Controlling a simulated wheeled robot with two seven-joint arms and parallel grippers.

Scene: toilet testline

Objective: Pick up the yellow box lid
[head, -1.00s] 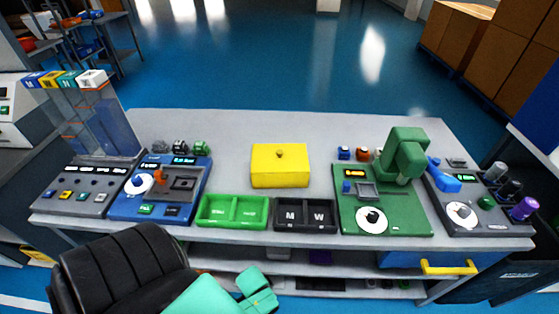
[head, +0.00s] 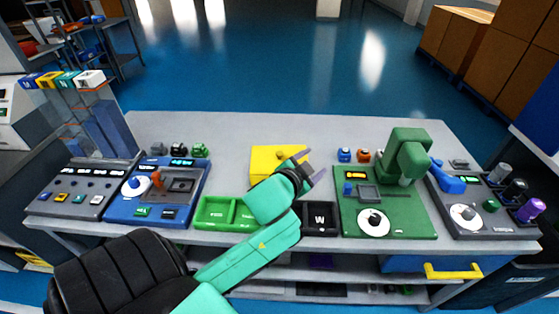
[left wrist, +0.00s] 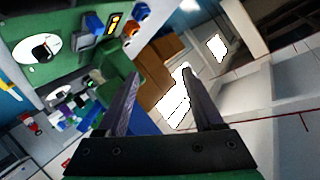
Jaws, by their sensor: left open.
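The yellow box (head: 268,159) with its lid and small knob stands in the middle of the table. My left arm partly covers its right and front side. My left gripper (head: 308,165) is open, at the right side of the box in the head view, with nothing between its fingers. In the left wrist view the open fingers (left wrist: 160,92) point past the green machine toward the room, and the yellow box does not show there. I cannot tell whether the gripper touches the box. My right gripper is not in view.
A green tray (head: 212,213) and a black tray (head: 319,219), partly hidden by my arm, stand along the front edge. A blue machine (head: 160,190) is on the left, and a green machine (head: 405,208) stands to the right. The table behind the box is clear.

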